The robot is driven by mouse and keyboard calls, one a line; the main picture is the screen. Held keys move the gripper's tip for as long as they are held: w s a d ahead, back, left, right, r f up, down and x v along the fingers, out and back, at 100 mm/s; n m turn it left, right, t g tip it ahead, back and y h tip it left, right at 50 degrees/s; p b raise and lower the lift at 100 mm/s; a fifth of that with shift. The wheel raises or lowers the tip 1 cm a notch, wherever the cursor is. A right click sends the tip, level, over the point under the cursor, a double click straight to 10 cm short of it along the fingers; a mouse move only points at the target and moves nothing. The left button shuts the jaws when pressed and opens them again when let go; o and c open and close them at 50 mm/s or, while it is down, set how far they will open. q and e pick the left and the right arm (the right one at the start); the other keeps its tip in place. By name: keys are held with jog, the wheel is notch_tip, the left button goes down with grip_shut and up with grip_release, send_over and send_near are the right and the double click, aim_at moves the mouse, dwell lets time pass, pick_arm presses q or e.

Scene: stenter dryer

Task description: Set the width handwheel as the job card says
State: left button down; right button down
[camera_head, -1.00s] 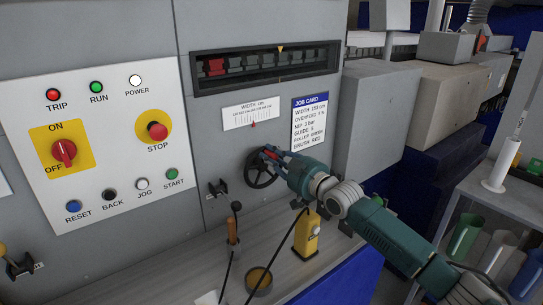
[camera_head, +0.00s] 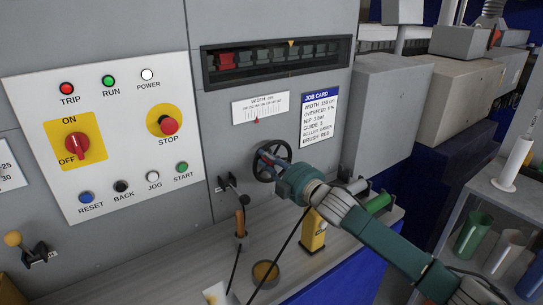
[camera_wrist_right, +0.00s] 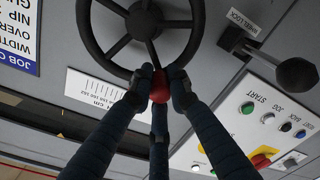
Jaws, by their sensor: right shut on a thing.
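The black spoked handwheel (camera_head: 287,148) is on the grey machine front, below the width scale (camera_head: 260,107). The scale has a red pointer (camera_head: 257,121) near its middle; its figures are too small to read surely. The job card (camera_head: 320,118) is to the right and its width line seems to read 153 cm. My right gripper (camera_head: 265,158) is at the handwheel. In the right wrist view its fingers are shut on the wheel's red knob (camera_wrist_right: 159,86), beside the black rim (camera_wrist_right: 190,45). My left gripper is out of view.
The control panel (camera_head: 110,180) with the red ON/OFF switch (camera_head: 76,147) is to the left. A black-knobbed lever (camera_head: 231,178) is left of the wheel. On the ledge stand a yellow device (camera_head: 313,232) and a round pot (camera_head: 265,274).

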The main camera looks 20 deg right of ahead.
jog(key=shift+s+a+f+n, duration=0.1)
jog(key=shift+a+f+n, duration=0.25)
jog(key=shift+n, duration=0.3)
jog(key=shift+s+a+f+n, duration=0.1)
jog(key=shift+f+n, duration=0.35)
jog(key=shift+n, duration=0.2)
jog(key=shift+f, duration=0.1)
jog(key=c, duration=1.6)
grip_release()
jog(key=shift+r, duration=0.2)
jog(key=v, duration=1.2)
